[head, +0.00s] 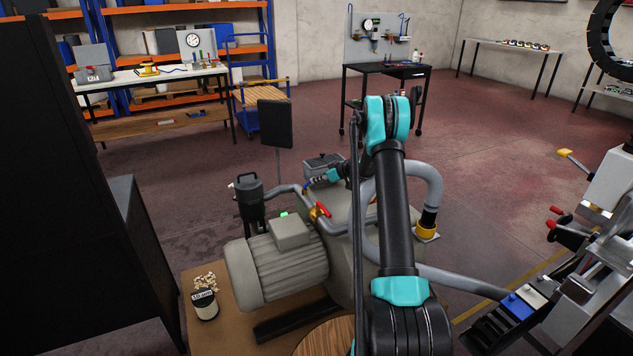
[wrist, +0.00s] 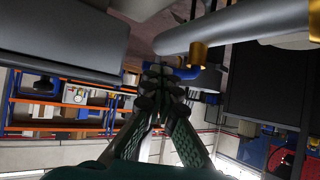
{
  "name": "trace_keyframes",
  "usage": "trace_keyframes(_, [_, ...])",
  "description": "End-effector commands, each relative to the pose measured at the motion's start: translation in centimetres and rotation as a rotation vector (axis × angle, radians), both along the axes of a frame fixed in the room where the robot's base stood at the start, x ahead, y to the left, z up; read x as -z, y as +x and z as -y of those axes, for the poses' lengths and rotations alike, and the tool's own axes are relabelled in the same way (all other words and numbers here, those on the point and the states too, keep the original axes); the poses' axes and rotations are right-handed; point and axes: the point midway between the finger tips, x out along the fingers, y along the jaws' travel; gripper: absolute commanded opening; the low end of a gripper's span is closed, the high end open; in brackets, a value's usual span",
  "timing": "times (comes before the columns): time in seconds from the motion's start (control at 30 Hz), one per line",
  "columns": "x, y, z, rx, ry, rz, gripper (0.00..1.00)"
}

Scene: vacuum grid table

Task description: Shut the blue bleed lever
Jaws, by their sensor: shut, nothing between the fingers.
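The blue bleed lever (wrist: 188,72) shows in the wrist view, below a brass fitting (wrist: 198,55) on a grey pipe. My gripper (wrist: 158,72) is shut and empty, with its fingertips just left of the lever. I cannot tell whether they touch it. In the head view a small blue piece (head: 307,184), likely the lever, shows beside my gripper (head: 317,179), above the grey pipe. My arm and gripper hide part of that area.
A red-handled valve (head: 321,211) sits on the pipe just below. The ribbed motor (head: 280,268) and a dark canister (head: 250,202) stand left. A grey hose (head: 432,190) loops right of my arm.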

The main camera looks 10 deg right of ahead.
Motion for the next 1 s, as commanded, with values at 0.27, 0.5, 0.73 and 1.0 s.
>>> trace_keyframes(0.27, [0.1,1.2,-0.4,-0.196,0.0,-0.001,0.0])
trace_keyframes(0.5, [0.1,2.3,-1.1,-0.426,0.0,-0.001,0.0])
trace_keyframes(0.73, [0.0,3.0,-2.0,-0.51,-0.001,0.001,0.0])
trace_keyframes(1.0, [0.0,3.7,-3.1,-0.508,0.0,0.0,0.0])
